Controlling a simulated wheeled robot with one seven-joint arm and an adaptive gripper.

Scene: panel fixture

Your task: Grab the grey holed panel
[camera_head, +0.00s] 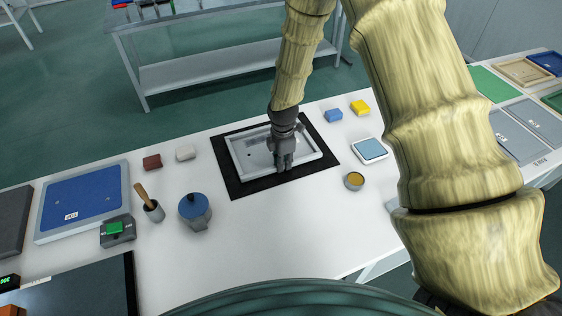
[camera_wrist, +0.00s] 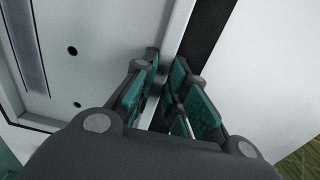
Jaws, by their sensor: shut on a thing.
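The grey holed panel (camera_head: 252,155) is a shallow light-grey tray-like plate with a raised rim, over a black mat (camera_head: 235,185) on the white table. In the wrist view its face (camera_wrist: 90,60) shows small dark holes and a long slot. My gripper (camera_head: 284,165) reaches down from above at the panel's near edge. In the wrist view the fingers (camera_wrist: 163,85) are closed on the panel's rim, one on each side. The fingertips are partly hidden by the rim. I cannot tell whether the panel touches the mat.
The front middle is clear.

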